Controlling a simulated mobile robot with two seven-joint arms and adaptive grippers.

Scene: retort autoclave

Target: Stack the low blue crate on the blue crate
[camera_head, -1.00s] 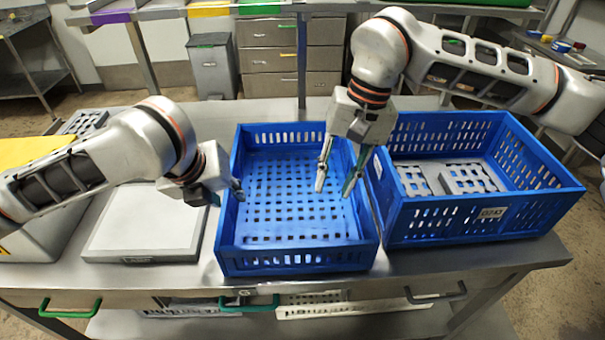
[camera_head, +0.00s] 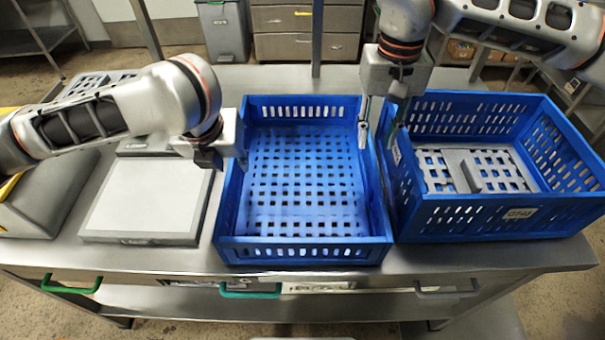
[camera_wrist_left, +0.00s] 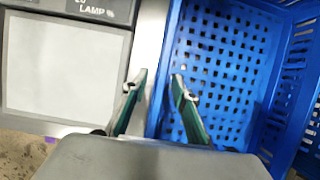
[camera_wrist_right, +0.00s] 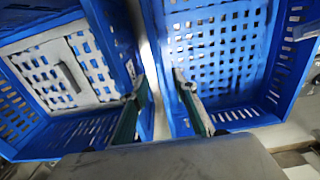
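The low blue crate (camera_head: 303,248) stands empty on the metal table, in the middle of the head view. The blue crate (camera_head: 470,220), taller, stands close to its right and holds grey perforated pieces (camera_head: 470,170). My left gripper (camera_head: 226,166) is open at the low crate's left wall. In the left wrist view its fingers (camera_wrist_left: 155,85) are apart, one on each side of that wall. My right gripper (camera_head: 376,142) is open at the low crate's right wall. In the right wrist view its fingers (camera_wrist_right: 160,82) are spread near that wall; contact cannot be told.
A flat light box (camera_head: 145,200) lies left of the low crate. A grey and yellow housing (camera_head: 40,200) stands at the far left. The gap between the two crates is narrow. A strip of bare table (camera_head: 210,262) runs along the front.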

